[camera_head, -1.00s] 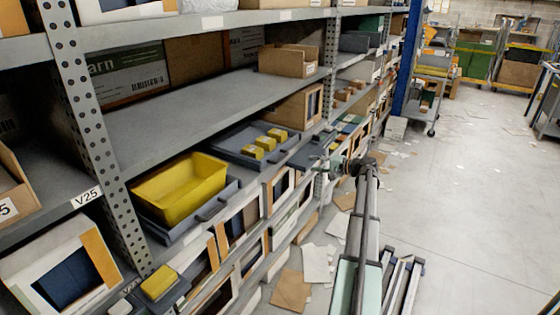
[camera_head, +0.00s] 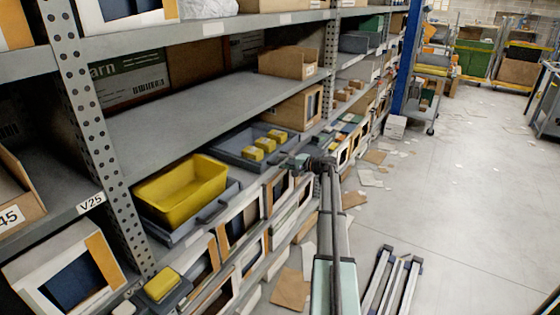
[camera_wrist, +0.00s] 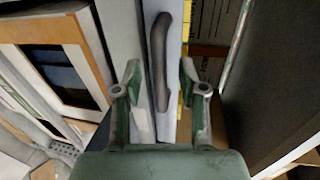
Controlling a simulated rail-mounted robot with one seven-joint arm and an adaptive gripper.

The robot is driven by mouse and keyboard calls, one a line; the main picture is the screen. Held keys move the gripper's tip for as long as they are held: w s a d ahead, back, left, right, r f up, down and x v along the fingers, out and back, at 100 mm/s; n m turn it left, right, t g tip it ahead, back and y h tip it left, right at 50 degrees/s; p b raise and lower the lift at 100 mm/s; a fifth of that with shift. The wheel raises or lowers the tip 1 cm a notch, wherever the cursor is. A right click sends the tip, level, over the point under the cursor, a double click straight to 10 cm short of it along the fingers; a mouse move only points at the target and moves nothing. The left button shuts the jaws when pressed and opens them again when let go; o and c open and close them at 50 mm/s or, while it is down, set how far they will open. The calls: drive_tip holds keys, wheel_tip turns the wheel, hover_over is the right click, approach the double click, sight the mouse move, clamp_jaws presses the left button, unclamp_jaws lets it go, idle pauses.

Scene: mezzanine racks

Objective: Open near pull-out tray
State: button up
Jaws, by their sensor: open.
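The nearest grey pull-out tray (camera_head: 232,197) holds a yellow bin (camera_head: 180,190) and has a dark handle (camera_head: 212,211) on its front. A second grey tray (camera_head: 228,150) behind it carries small yellow blocks (camera_head: 265,145). My gripper (camera_head: 292,163) is at the shelf front by the second tray's right end, beyond the nearest tray. In the wrist view my gripper (camera_wrist: 160,70) is open, with a long dark handle (camera_wrist: 160,55) on a grey tray front between its fingers. Neither finger clearly touches it. Which tray this handle belongs to is hard to tell there.
A perforated rack post (camera_head: 95,140) stands left of the nearest tray. Open-fronted boxes (camera_head: 240,215) line the shelf below. A small tray with a yellow block (camera_head: 162,285) juts out at lower left.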

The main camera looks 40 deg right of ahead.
drive_tip(key=shift+x, duration=1.1)
clamp_jaws()
drive_tip(key=shift+s, duration=0.1)
